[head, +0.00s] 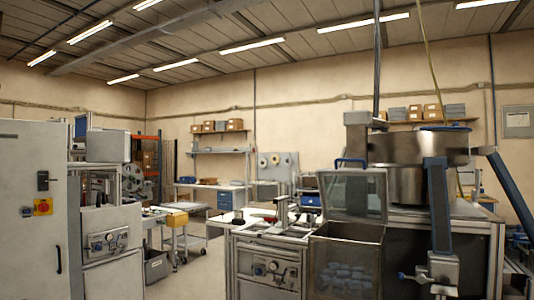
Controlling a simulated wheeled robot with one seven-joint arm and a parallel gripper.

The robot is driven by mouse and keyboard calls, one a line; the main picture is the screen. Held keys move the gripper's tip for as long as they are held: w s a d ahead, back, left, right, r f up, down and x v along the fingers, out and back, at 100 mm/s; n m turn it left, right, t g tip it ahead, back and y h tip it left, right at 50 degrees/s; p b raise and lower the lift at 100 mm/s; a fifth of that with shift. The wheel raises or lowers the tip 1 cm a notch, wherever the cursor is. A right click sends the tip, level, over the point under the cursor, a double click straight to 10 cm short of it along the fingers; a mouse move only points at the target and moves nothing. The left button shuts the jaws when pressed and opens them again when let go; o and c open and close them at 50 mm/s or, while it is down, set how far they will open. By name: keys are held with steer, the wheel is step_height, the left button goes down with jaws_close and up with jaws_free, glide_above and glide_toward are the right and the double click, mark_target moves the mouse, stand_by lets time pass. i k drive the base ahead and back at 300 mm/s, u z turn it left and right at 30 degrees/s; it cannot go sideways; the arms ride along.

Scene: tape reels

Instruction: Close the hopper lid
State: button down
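The hopper (345,232) is a grey metal bin with a see-through front, right of centre in the head view. Several pale blue-grey pieces lie inside it. Its lid (352,196) stands raised, roughly upright above the bin, a framed clear panel with a blue handle (350,162) at its top edge. The lid is open. My gripper (408,276) appears low at the right, at the end of the hanging blue and grey arm. It is right of the hopper and below the lid, apparently clear of the handle. Its fingers are too small to read.
A round metal bowl feeder (400,178) stands behind and right of the hopper. A machine cabinet (270,268) with a gauge panel adjoins the hopper's left. A tall grey cabinet (30,220) stands far left. Open floor (195,270) lies between the left machines and the middle cabinet.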

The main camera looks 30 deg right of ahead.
mark_target(322, 172)
steer(key=u, duration=0.05)
steer(key=i, duration=0.8)
steer(key=z, duration=1.35)
